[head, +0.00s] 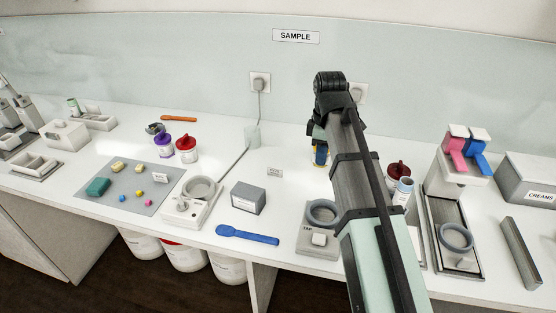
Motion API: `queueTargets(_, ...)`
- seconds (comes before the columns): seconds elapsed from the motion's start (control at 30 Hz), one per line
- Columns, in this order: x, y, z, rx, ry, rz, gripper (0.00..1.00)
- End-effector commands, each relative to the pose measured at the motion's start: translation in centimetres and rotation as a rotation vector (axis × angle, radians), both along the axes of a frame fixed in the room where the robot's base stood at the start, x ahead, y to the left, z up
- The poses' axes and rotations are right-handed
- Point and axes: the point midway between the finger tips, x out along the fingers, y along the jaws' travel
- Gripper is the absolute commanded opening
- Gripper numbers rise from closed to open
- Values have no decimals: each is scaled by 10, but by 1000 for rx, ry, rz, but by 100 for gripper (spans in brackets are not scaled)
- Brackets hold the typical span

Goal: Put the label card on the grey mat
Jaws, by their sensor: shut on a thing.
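The grey mat (118,199) lies on the counter at the left. A small white printed card (160,178) is at its right side. Another small printed card (275,172) is on the counter left of my gripper; I cannot tell which is the label card. My gripper (320,158) is low over the counter at the back, right of the mat and of both cards. My arm hides much of it. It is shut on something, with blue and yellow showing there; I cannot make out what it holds.
The mat bears a teal block (97,187) and several small pieces. A white device with a ring (190,205), a grey box (247,198) and a blue spoon (247,235) lie between mat and arm. Purple-lidded (163,146) and red-lidded (186,149) jars stand behind the mat.

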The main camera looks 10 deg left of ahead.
Motion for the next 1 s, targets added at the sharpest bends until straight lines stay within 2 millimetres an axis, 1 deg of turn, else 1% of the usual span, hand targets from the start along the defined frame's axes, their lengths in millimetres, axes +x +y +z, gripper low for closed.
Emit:
queueTargets(0.2,-1,2,4,0,1,3,0)
queueTargets(0.27,-2,6,4,0,1,10,0)
queueTargets(0.37,-8,19,3,0,1,32,0)
queueTargets(0.47,-17,41,2,0,1,69,0)
queueTargets(0.67,-42,96,-2,0,1,164,0)
queueTargets(0.87,-65,154,-6,0,1,259,0)
queueTargets(1.0,-81,198,-7,-1,2,326,0)
